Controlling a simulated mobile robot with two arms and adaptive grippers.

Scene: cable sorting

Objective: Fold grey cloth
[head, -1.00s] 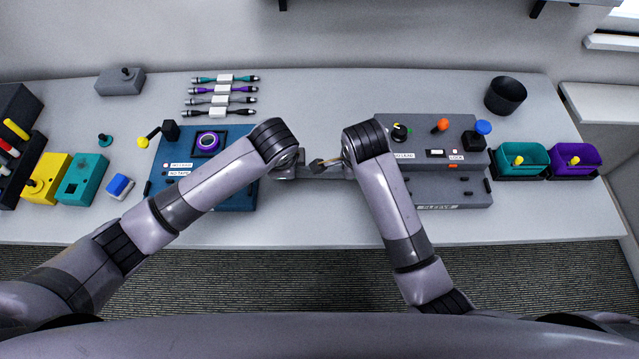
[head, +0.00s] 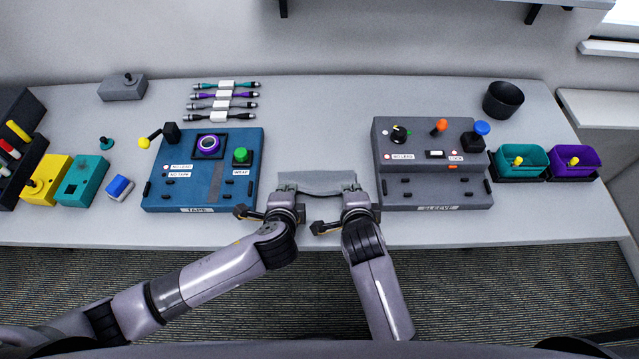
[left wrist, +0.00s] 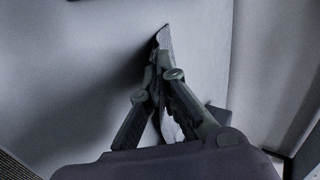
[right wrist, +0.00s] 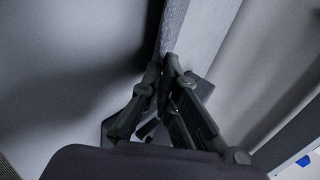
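The grey cloth (head: 317,181) shows in the head view as a flat strip between my two grippers, near the front middle of the table. My left gripper (head: 284,188) is at its left end, and my right gripper (head: 351,188) is at its right end. In the left wrist view the fingers close on a narrow edge of the cloth (left wrist: 164,38), and some of it shows between them. In the right wrist view the fingers pinch the cloth (right wrist: 173,28), which extends beyond the fingertips. The fingers hide the gripped parts.
A blue tape station (head: 222,192) stands left of the grippers, and a grey sleeve station (head: 430,190) stands close on the right. Several cables (head: 222,97) lie at the back. Teal (head: 521,172) and purple (head: 574,174) bins stand at right. The table behind the cloth is clear.

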